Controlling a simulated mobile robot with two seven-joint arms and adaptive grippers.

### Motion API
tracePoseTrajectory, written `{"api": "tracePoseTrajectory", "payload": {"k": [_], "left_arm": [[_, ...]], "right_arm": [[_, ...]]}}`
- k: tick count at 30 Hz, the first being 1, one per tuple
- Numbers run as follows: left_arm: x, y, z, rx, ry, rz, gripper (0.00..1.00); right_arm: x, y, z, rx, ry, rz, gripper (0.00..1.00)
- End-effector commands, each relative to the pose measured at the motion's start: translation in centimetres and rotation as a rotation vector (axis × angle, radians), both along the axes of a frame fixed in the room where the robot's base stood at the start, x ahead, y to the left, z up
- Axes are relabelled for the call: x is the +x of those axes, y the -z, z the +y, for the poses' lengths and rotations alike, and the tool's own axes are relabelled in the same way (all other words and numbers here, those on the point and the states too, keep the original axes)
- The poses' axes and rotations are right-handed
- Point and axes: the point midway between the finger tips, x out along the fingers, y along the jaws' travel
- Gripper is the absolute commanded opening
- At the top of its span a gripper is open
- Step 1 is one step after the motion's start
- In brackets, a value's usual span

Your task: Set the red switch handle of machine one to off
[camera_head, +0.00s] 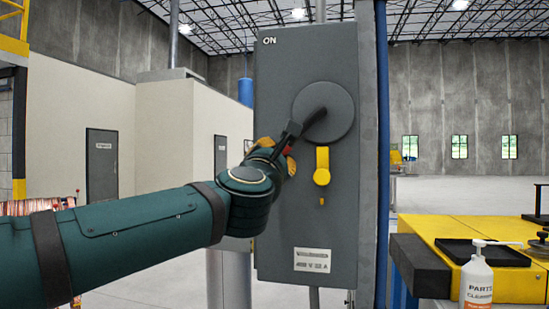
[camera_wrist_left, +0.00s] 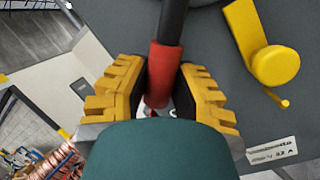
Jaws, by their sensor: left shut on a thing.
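The grey switch box (camera_head: 275,200) stands upright in the middle of the head view, with "ON" printed at its top left. A round grey disc (camera_head: 338,105) carries a dark lever (camera_head: 305,122) that slants down to the left. The lever's red handle (camera_wrist_left: 160,75) shows in the left wrist view between the yellow finger pads. My left gripper (camera_head: 272,150) is shut on the red handle, and its fingers touch it on both sides. In the head view the handle is mostly hidden by the gripper. My right gripper is not in view.
A yellow latch (camera_head: 322,170) sticks out of the box below the disc, right of my gripper. A yellow bench (camera_head: 480,240) with a black tray (camera_head: 485,252) and a white bottle (camera_head: 477,275) stands at the right. A blue post (camera_head: 382,150) runs behind the box.

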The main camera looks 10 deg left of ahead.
Motion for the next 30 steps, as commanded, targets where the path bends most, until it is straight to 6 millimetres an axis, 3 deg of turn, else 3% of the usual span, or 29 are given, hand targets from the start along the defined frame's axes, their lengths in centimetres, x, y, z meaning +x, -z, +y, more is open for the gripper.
{"api": "tracePoseTrajectory", "payload": {"k": [1, 3, 13, 17, 30], "left_arm": [[0.0, 0.2, -0.2, 0.001, 0.005, 0.004, 0.33], [0.0, 0.2, -0.2, 0.001, 0.004, 0.003, 0.57], [-0.1, 0.1, -0.1, 0.002, 0.002, 0.001, 0.57], [-1.1, 0.3, -0.1, 0.004, 0.003, 0.001, 0.57], [-9.1, 2.6, 0.2, 0.002, 0.002, 0.000, 0.57]], "right_arm": [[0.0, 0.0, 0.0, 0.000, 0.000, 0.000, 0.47], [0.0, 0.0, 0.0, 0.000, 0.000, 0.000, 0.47], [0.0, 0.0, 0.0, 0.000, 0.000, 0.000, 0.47], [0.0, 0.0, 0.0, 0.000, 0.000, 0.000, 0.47], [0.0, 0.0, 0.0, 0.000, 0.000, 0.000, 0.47]]}}
